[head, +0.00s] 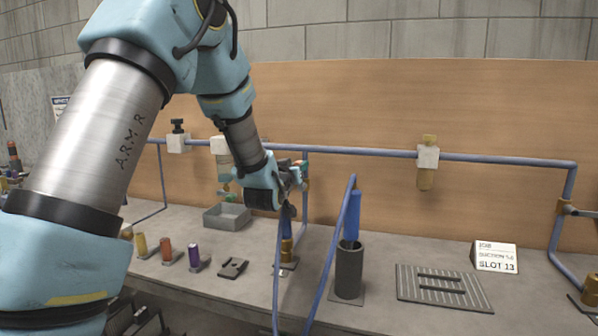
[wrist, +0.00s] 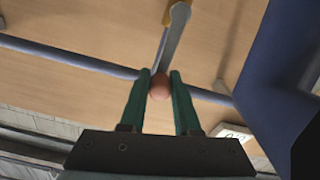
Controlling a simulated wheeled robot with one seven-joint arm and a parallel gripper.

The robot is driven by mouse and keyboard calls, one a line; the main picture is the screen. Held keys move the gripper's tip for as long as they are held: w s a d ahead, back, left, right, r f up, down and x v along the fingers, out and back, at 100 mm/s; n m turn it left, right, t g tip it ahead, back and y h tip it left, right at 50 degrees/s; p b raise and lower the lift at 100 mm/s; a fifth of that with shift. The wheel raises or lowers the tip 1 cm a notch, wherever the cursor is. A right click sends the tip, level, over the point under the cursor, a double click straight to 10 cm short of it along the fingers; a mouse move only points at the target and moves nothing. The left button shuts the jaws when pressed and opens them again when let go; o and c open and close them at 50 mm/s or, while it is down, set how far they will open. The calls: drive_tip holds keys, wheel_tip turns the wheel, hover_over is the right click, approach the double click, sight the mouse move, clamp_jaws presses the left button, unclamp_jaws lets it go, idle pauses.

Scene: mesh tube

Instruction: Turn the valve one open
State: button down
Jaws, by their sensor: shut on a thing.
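My gripper (head: 294,181) is at a vertical blue pipe below the long horizontal pipe, in the middle of the head view. In the wrist view, its two green fingers (wrist: 160,80) are shut on a round copper-coloured knob (wrist: 159,88). A grey lever (wrist: 174,32) runs up from beside the knob, apparently the handle of valve one. My gripper hides most of this valve in the head view. I see no label that names the valve, and I cannot tell how far it is turned.
The blue horizontal pipe (head: 365,152) crosses the wooden back panel. A dark cylinder (head: 349,270) with a blue tube in it stands right of my gripper. A grey tray (head: 227,217), a ribbed plate (head: 443,287) and a slot sign (head: 495,257) are on the bench.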

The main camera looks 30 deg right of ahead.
drive_tip(key=c, duration=0.6)
unclamp_jaws()
drive_tip(key=shift+a, duration=0.15)
drive_tip(key=b+v, duration=0.4)
drive_tip(key=v, duration=0.6)
drive_tip(key=shift+s+a, duration=0.2)
drive_tip(key=shift+s, duration=0.05)
